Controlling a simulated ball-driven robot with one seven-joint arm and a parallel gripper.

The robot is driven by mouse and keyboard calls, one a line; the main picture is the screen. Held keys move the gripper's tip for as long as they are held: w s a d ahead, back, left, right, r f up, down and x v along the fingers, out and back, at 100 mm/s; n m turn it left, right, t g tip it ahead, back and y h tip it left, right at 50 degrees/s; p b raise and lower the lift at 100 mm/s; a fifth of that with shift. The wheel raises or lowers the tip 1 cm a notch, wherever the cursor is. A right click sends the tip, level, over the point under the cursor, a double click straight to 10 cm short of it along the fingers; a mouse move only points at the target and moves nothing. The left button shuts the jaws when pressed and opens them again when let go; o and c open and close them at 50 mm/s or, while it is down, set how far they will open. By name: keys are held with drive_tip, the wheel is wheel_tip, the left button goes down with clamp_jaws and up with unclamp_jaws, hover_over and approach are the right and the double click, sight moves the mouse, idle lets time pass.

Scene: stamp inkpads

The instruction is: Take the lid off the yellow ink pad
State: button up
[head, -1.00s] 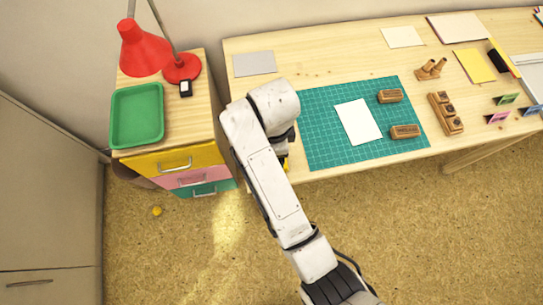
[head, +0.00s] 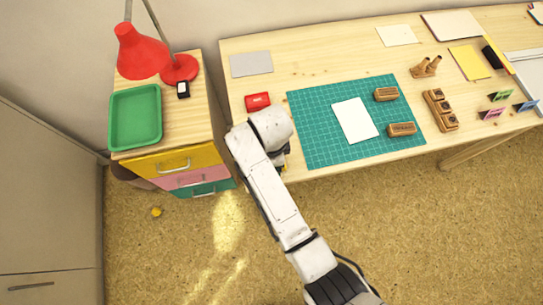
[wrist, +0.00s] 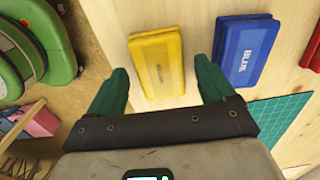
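The yellow ink pad (wrist: 157,66) lies closed on the wooden table, its lid on, in the wrist view. My gripper (wrist: 163,78) is open and empty, with one dark green finger to each side of the pad's near end in the picture; the height gap cannot be judged. In the head view my arm's end (head: 270,132) covers the place where the yellow pad lies.
The blue ink pad (wrist: 247,50) lies just right of the yellow one. A red ink pad (head: 257,101) shows behind my arm. The green cutting mat (head: 310,130) is to the right. A drawer unit with a green tray (head: 113,117) stands left.

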drive_tip(key=c, duration=1)
drive_tip(key=shift+r, duration=0.2)
